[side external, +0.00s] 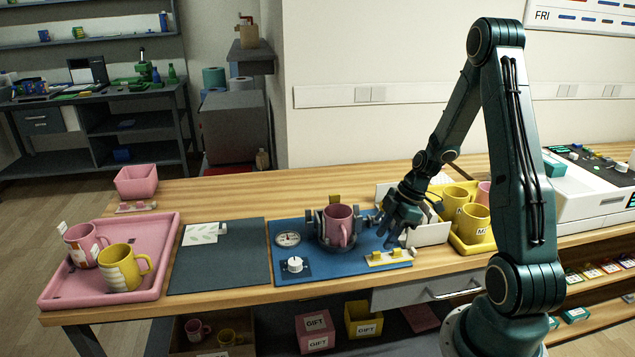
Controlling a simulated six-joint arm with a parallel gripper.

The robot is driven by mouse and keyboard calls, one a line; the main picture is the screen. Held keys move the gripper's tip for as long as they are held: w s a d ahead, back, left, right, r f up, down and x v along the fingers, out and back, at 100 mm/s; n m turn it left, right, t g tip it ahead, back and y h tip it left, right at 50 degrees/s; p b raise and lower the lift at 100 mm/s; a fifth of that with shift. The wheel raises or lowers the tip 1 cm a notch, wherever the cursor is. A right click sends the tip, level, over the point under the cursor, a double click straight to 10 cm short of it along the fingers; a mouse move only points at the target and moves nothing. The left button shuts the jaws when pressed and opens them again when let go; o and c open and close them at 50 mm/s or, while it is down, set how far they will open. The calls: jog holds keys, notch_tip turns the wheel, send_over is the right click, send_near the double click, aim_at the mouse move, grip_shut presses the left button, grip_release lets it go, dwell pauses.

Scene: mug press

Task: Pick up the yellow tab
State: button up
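Small yellow tabs (396,253) sit on a cream strip (405,259) at the front right of the blue mat (335,266). Another yellow piece (335,199) shows behind the mug press. A pink mug (338,222) stands in the press (316,225). My gripper (390,234) hangs above the right part of the blue mat, just above and behind the strip and right of the press. It appears apart from the tabs. Its fingers are dark and small here, so their opening is unclear, and I see nothing held.
A pink tray (60,289) with two mugs stands at the left, beside a grey mat (215,266). A dial gauge and white knob (295,264) are on the blue mat. A white box (430,236) and yellow tray of mugs (470,248) stand close right of my gripper.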

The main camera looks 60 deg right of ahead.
aim_at(377, 253)
jog(key=shift+x, duration=2.5)
jog(key=shift+s+d, duration=0.1)
jog(key=shift+d, duration=0.1)
jog(key=shift+c, duration=0.5)
grip_shut()
